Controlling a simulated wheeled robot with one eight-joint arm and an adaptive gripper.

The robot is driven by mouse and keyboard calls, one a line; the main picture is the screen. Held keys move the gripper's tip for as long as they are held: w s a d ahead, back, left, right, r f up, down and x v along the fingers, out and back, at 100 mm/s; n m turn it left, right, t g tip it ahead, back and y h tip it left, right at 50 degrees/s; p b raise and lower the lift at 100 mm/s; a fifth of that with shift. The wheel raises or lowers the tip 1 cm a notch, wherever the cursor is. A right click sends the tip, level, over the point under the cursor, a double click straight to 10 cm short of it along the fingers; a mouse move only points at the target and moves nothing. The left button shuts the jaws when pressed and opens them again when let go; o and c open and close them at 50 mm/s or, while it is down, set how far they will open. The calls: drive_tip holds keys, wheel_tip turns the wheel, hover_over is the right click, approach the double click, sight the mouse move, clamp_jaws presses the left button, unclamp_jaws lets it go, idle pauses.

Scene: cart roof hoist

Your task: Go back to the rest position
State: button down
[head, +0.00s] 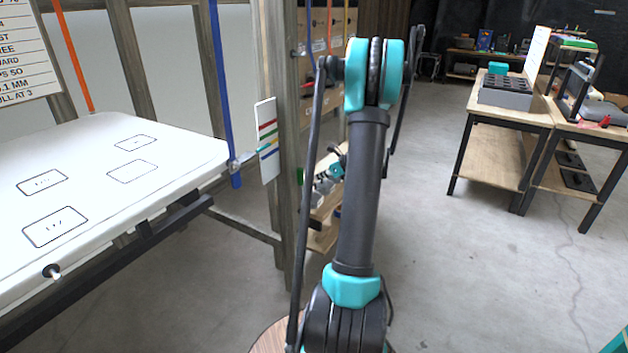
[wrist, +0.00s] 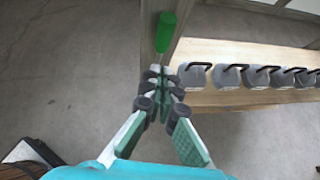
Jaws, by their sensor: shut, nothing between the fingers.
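My gripper (wrist: 161,82) shows in the wrist view with its fingertips together and nothing held. It is above the floor beside a wooden shelf. A green handle-like object (wrist: 166,33) stands just beyond the fingertips; I cannot tell whether they touch. Several grey weights (wrist: 229,76) with black handles stand in a row on the shelf (wrist: 250,99), right of the fingers. In the head view, my arm rises through the middle and partly hides my gripper and the shelf area behind it.
A white roof panel (head: 85,200) with outlined rectangles fills the left. Blue (head: 220,90) and orange (head: 70,55) straps hang by wooden posts (head: 283,120). A colour-striped card (head: 267,142) is beside one post. Workbenches (head: 495,115) stand at right. Floor between is clear.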

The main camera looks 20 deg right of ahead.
drive_tip(key=r+v, duration=0.1)
drive_tip(key=v, duration=0.5)
drive_tip(key=s+a+n+g+h, duration=0.1)
drive_tip(key=s+a+n+g, duration=0.1)
drive_tip(key=s+a+n, duration=0.6)
drive_tip(key=s+a+n+g+h, duration=0.1)
drive_tip(key=s+a+n+g, duration=0.1)
drive_tip(key=s+a+n, duration=0.7)
drive_tip(key=s+a+f+n+h, duration=0.1)
drive_tip(key=s+a+f+n, duration=0.1)
drive_tip(key=s+n, duration=0.4)
drive_tip(key=s+a+f+n+g+h, duration=0.1)
drive_tip(key=s+a+f+n, duration=0.2)
drive_tip(key=s+a+n, duration=0.2)
drive_tip(key=s+n, duration=0.2)
drive_tip(key=s, duration=0.2)
drive_tip(key=shift+n+h, duration=0.3)
drive_tip(key=shift+h, duration=0.1)
